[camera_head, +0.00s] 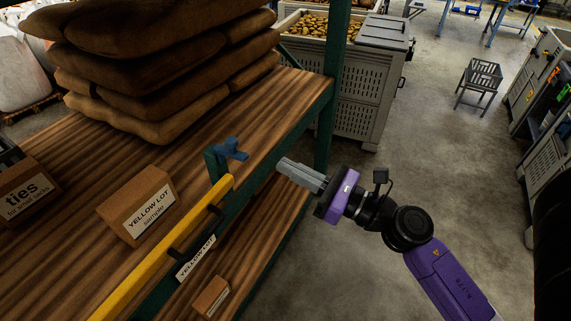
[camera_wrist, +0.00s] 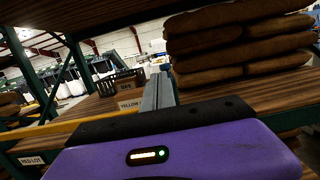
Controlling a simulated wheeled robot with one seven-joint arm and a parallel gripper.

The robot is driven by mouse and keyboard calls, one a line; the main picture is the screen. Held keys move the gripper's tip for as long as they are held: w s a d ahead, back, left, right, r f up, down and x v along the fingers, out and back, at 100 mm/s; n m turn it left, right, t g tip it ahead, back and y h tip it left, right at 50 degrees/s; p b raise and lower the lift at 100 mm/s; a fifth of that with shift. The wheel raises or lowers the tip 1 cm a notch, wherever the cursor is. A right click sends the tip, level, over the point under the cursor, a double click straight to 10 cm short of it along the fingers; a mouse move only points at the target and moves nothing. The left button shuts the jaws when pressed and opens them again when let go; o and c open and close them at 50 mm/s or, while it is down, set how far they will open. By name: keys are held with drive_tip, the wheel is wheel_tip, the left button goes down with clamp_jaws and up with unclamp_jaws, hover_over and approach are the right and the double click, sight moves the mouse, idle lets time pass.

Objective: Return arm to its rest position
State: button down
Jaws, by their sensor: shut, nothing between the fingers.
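My gripper (camera_head: 286,167) is at the end of my purple and black arm, in the middle of the head view. Its grey fingers are shut with nothing between them. They point left toward the shelf edge, just right of a blue bracket (camera_head: 230,150) and apart from it. In the wrist view my gripper (camera_wrist: 163,78) points forward over the purple wrist body, toward the wooden shelf. The arm is stretched out from the lower right over the aisle floor.
The wooden shelf (camera_head: 85,175) holds stacked brown sacks (camera_head: 165,75), a YELLOW LOT box (camera_head: 140,207) and a ties box (camera_head: 25,195). A grey potato crate (camera_head: 360,85) stands behind. The aisle floor (camera_head: 430,150) is clear.

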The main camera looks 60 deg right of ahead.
idle(0.3)
drive_tip(key=s+a+f+n+g+b, duration=0.2)
drive_tip(key=s+a+f+n, duration=0.5)
drive_tip(key=n, duration=1)
drive_tip(key=s+a+f+n+g+b, duration=0.3)
drive_tip(key=s+a+f+n, duration=0.5)
drive_tip(key=n, duration=1)
drive_tip(key=s+a+b, duration=0.1)
drive_tip(key=s+a, duration=0.1)
drive_tip(key=a, duration=0.1)
drive_tip(key=shift+s+a+n+h, duration=0.25)
drive_tip(key=shift+a+n+h, duration=0.05)
drive_tip(key=shift+a, duration=0.1)
